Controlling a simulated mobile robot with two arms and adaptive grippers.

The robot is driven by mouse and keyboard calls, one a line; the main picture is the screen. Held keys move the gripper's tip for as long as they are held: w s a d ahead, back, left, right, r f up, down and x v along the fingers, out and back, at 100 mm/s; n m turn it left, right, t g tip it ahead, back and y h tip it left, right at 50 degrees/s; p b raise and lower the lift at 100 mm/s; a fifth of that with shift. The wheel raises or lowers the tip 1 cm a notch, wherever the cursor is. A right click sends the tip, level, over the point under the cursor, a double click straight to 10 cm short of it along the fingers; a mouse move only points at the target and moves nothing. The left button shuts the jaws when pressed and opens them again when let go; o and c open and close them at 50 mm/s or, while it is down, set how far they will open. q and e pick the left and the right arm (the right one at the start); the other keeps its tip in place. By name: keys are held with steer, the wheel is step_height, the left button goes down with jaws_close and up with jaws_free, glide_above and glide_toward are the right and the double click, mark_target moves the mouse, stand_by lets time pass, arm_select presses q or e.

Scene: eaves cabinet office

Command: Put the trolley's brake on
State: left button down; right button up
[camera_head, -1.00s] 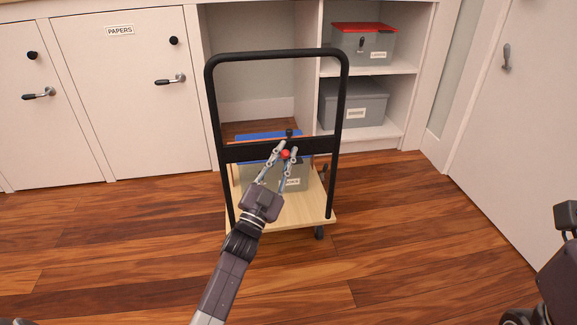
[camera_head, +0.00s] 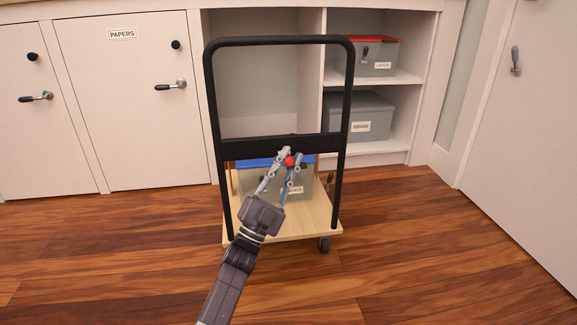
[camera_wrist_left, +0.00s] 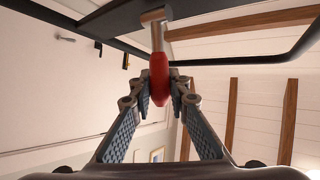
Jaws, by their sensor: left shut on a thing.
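The trolley (camera_head: 318,216) stands on the floor ahead, with a light wooden deck and a black tubular push handle (camera_head: 350,100). A lever with a red grip (camera_head: 289,161) shows just below the handle's black crossbar (camera_head: 245,149). My left gripper (camera_head: 290,160) is shut on this red grip. In the left wrist view, the red grip (camera_wrist_left: 159,78) sits between the fingertips, with a metal stem running up from it. A grey box with a blue lid (camera_head: 247,164) rests on the deck, partly hidden by the gripper and crossbar. My right gripper is out of view.
Open shelves (camera_head: 415,80) behind hold a red-lidded grey box (camera_head: 378,62) and another grey box (camera_head: 358,116). A closed cabinet door marked PAPERS (camera_head: 120,100) is at left, a white door (camera_head: 520,150) at right. The wooden floor (camera_head: 420,240) around the trolley is clear.

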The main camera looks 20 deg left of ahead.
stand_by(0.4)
arm_select(q)
steer(key=c, duration=1.8)
jaws_free()
step_height(320, 180, up, 10)
steer(key=shift+f, duration=0.1)
steer(key=shift+c, duration=0.5)
